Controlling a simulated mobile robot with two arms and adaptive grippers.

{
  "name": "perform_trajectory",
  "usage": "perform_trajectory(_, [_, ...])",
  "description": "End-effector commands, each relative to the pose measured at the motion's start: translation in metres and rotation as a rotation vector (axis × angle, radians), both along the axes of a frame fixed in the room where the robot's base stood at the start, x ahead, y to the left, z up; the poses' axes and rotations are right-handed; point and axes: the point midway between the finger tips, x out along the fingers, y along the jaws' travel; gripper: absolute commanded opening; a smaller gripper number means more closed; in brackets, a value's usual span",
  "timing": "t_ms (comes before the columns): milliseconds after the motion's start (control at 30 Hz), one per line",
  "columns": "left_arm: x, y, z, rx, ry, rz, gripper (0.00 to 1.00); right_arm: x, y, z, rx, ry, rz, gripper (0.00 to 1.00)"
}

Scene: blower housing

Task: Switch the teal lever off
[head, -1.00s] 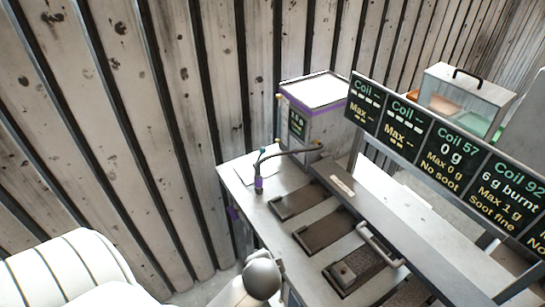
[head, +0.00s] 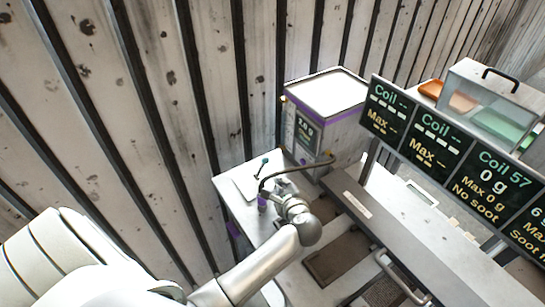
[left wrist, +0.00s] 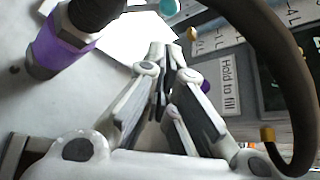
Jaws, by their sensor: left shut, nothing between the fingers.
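The teal lever (head: 263,160) stands on a pale plate at the far left of the metal bench, its teal tip raised on a thin dark stem. In the left wrist view a teal round end (left wrist: 169,7) shows at the top edge, beyond the fingertips; the rest is cut off or hidden. My left gripper (head: 281,186) is over the bench, on the near side of the lever and apart from it. In the left wrist view its fingers (left wrist: 165,52) are shut with nothing between them. My right gripper is not in view.
A purple-collared nozzle (head: 262,201) with a dark hose (head: 300,168) stands close beside my left gripper. The hose arches to a white box with a purple band (head: 325,110). A "Hold to fill" label (left wrist: 228,85) shows right of the fingers. Coil display boards (head: 435,142) stand right.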

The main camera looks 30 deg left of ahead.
Motion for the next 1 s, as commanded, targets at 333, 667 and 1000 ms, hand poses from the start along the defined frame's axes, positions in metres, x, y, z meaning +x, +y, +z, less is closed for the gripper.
perform_trajectory(333, [0.001,-0.001,0.000,0.005,0.002,-0.003,0.00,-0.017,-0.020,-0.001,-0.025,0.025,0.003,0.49])
perform_trajectory(667, [0.014,0.013,-0.005,0.007,0.002,-0.002,0.00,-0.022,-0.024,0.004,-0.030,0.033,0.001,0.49])
perform_trajectory(1000, [0.046,0.048,-0.026,0.006,0.002,-0.001,0.00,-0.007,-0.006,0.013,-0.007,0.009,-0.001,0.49])
